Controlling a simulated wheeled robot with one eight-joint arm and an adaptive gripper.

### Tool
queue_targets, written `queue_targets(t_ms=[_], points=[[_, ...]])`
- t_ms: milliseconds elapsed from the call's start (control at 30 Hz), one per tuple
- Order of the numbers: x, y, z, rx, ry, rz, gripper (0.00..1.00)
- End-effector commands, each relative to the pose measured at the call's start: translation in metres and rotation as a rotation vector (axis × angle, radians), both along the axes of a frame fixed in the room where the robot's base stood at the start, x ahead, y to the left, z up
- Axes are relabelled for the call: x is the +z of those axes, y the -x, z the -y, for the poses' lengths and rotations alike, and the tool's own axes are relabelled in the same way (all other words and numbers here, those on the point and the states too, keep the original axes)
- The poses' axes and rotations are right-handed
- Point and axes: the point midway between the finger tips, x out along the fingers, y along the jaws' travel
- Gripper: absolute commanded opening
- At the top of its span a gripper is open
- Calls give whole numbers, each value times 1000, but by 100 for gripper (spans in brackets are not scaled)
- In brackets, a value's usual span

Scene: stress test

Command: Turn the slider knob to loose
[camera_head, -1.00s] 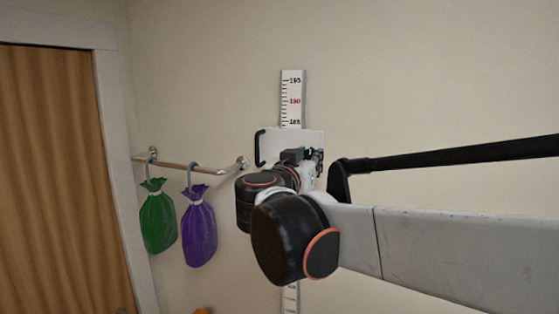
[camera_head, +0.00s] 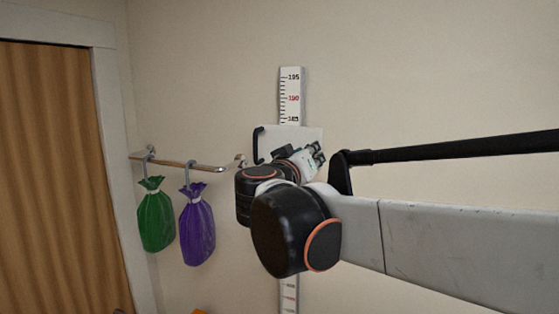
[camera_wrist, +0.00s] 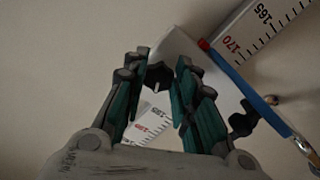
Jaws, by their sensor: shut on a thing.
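The slider is a white plate (camera_head: 300,134) across the measuring scale (camera_head: 290,97) on the wall, with a black handle (camera_head: 257,145) at its left edge. In the wrist view the plate (camera_wrist: 222,82) lies tilted and has a blue edge. A dark, lobed knob (camera_wrist: 158,75) sits between the tips of my gripper (camera_wrist: 160,72). My gripper is shut on it, one finger on each side. In the head view my gripper (camera_head: 313,157) is at the plate's lower right, tilted, and the knob is hidden. No mark for loose or tight is readable.
A rail (camera_head: 182,162) on the wall at the left carries a green bag (camera_head: 156,220) and a purple bag (camera_head: 197,228). A wooden door (camera_head: 55,180) is at the far left. The wall above and right of the scale is bare.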

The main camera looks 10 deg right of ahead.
Motion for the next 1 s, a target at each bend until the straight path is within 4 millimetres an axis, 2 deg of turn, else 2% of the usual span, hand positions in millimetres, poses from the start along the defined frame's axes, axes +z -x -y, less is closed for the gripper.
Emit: queue_targets(t_ms=[1000], points=[[5,2,3,1,772,-514,2]])
